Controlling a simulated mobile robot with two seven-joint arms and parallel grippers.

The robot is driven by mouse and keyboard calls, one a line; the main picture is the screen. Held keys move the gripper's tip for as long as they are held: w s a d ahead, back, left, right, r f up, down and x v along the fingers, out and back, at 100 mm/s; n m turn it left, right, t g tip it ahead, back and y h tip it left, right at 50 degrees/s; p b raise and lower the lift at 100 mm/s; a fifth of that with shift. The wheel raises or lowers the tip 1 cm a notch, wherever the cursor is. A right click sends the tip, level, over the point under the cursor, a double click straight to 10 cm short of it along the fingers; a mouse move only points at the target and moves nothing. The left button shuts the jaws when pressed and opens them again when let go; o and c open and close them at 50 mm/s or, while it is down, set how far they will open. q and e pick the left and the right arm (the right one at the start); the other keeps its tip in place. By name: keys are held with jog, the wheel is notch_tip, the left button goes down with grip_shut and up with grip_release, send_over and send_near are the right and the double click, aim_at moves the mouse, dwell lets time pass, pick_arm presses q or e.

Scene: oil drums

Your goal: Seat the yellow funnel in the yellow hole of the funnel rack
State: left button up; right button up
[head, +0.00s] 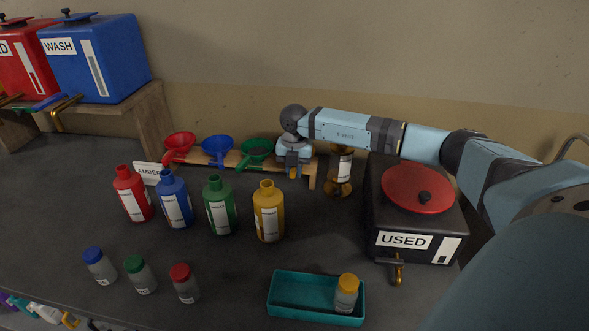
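The wooden funnel rack (234,160) stands at the back of the table, with red (179,144), blue (217,148) and green (256,150) funnels seated in a row. My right gripper (294,173) points down over the rack's right end, just right of the green funnel. A small yellow piece, likely part of the yellow funnel (292,173), shows between its fingers. The gripper hides the rest of it and the yellow hole. I cannot tell whether the fingers are closed on it or whether it sits in the hole. My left gripper is out of view.
Red, blue, green and yellow bottles (269,215) stand before the rack. A teal tray (287,293) holds a yellow-capped jar; several capped jars stand front left. The blue WASH container (100,60) is on a shelf.

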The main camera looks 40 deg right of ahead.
jog(key=o, duration=0.4)
jog(key=shift+r, duration=0.1)
notch_tip(320, 180, up, 14)
jog(key=shift+f+b, duration=0.15)
jog(key=shift+b, duration=0.45)
